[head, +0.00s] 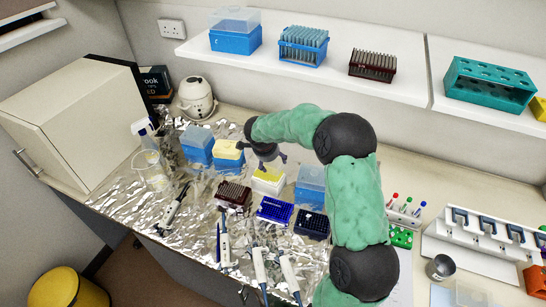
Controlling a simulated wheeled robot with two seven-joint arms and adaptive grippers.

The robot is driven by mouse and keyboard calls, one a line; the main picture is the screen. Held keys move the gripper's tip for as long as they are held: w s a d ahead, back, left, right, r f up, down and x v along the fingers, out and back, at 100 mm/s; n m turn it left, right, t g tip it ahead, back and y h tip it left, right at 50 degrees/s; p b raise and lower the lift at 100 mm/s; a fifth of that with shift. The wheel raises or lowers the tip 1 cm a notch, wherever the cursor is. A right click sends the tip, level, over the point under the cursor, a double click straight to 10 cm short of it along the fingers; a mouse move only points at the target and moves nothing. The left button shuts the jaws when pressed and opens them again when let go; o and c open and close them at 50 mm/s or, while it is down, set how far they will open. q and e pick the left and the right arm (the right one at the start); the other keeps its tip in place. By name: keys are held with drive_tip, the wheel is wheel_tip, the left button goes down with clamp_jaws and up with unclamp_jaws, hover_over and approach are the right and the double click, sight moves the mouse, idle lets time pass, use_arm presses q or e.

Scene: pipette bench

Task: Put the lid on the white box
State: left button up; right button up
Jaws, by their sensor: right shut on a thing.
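The white box (267,187) stands on the foil in the middle of the bench, its top showing yellow. I cannot tell whether the lid touches the box. My left gripper is not in view.
A dark red rack (233,193), a blue rack (274,210) and a lidded blue box (311,186) crowd the white box. Several pipettes lie in front.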

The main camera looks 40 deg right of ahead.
sight(270, 165)
drive_tip(key=shift+a+f, duration=0.1)
drive_tip(key=shift+f, duration=1.75)
drive_tip(key=shift+b, duration=0.4)
drive_tip(key=shift+f+b, duration=0.3)
drive_tip(key=shift+b, duration=0.5)
drive_tip(key=shift+f+b, duration=0.15)
drive_tip(key=shift+b, duration=0.65)
drive_tip(key=shift+f, duration=0.1)
